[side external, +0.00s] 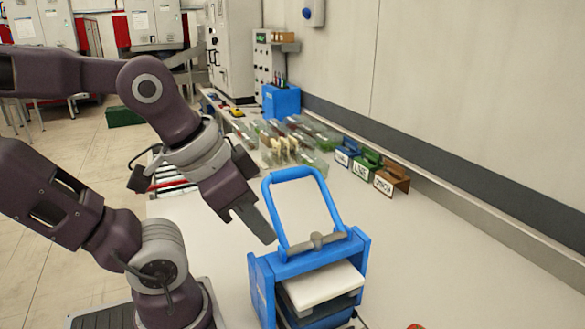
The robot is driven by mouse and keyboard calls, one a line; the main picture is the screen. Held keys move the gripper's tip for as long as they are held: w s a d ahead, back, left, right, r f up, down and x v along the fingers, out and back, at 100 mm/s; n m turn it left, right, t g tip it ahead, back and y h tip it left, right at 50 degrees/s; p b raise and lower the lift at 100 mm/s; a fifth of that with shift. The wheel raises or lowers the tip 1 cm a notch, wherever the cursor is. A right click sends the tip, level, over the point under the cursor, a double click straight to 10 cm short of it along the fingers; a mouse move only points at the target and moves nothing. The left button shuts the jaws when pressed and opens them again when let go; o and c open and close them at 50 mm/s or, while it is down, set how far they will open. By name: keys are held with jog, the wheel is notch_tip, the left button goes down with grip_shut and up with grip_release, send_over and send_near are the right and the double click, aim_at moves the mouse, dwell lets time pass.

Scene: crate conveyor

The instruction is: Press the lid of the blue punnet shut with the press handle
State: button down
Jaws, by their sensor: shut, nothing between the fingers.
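A blue press (259,283) stands on the table in the front middle. Its blue loop handle (319,184) is up, above a grey crossbar at the top of the frame. Inside the frame a white plate (325,286) sits over something dark and blue-edged. I cannot tell whether this is the blue punnet or its lid. My gripper (265,236) is shut and empty, pointing down and right. In the picture its tips are just left of the handle's lower left side. I cannot tell whether they touch it.
Several clear punnets (285,143) stand at the back of the table. Labelled blue, green and brown holders (391,179) line the wall side. A blue box (281,101) is farther back. The table is clear right of the press, except for a small orange-red thing (417,326) at the front edge.

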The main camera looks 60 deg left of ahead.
aim_at(290, 171)
jog(key=w+a+r+g+y, duration=0.2)
jog(key=w+r+g+y, duration=0.3)
jog(key=w+r, duration=0.5)
notch_tip(290, 171, up, 6)
jog(key=shift+w+f+g+y, duration=0.2)
jog(key=shift+g+y, duration=0.1)
jog(key=shift+y, duration=0.6)
jog(key=x, duration=1.4)
jog(key=shift+s+a+f, duration=0.1)
jog(key=shift+a, duration=0.05)
